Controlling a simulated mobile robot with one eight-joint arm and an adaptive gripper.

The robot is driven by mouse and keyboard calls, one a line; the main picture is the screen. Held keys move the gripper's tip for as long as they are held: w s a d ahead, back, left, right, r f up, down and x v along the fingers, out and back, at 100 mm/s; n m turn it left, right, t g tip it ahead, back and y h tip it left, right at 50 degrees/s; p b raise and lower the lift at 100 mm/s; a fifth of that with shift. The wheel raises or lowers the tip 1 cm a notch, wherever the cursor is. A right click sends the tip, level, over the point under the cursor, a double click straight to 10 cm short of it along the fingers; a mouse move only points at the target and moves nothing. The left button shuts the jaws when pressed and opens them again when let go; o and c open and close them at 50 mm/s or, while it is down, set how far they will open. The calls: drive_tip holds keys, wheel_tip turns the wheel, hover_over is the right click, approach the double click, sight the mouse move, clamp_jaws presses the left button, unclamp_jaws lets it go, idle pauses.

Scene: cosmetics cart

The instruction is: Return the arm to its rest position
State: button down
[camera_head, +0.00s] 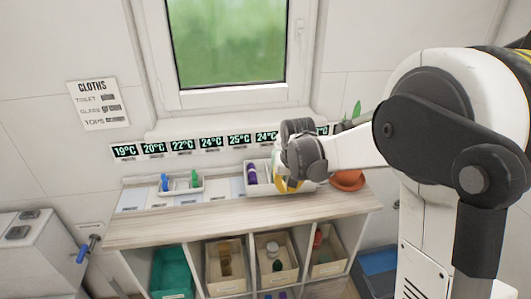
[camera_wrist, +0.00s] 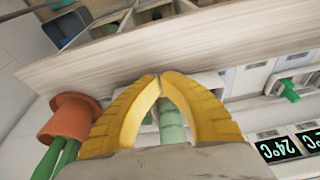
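My gripper (camera_head: 288,185) is over the right part of the wooden cart top (camera_head: 150,230), in front of a white tray (camera_head: 250,178). In the wrist view its two yellow fingers (camera_wrist: 160,77) arch together and their tips meet. A pale green ribbed item (camera_wrist: 171,122) shows through the gap between the fingers; it looks to be behind them, not pinched at the tips. My arm reaches in from the right, and the wrist hides part of the tray.
An orange pot (camera_head: 348,181) stands right of my gripper. A purple bottle (camera_head: 252,174) is in the tray. A smaller white tray (camera_head: 180,187) holds blue and green items. Bins fill the shelves below. Temperature labels line the back, under a window.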

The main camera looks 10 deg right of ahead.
drive_tip(key=s+r+t, duration=0.1)
drive_tip(key=s+r, duration=0.5)
drive_tip(key=s, duration=0.3)
drive_tip(key=s+r+t, duration=0.1)
drive_tip(key=s+r, duration=0.4)
drive_tip(key=s, duration=0.4)
drive_tip(key=s+t, duration=0.1)
drive_tip(key=s, duration=0.7)
drive_tip(key=shift+s+f+n+t+b, duration=0.15)
drive_tip(key=shift+f+n+t+b, duration=0.15)
drive_tip(key=shift+f+n, duration=0.1)
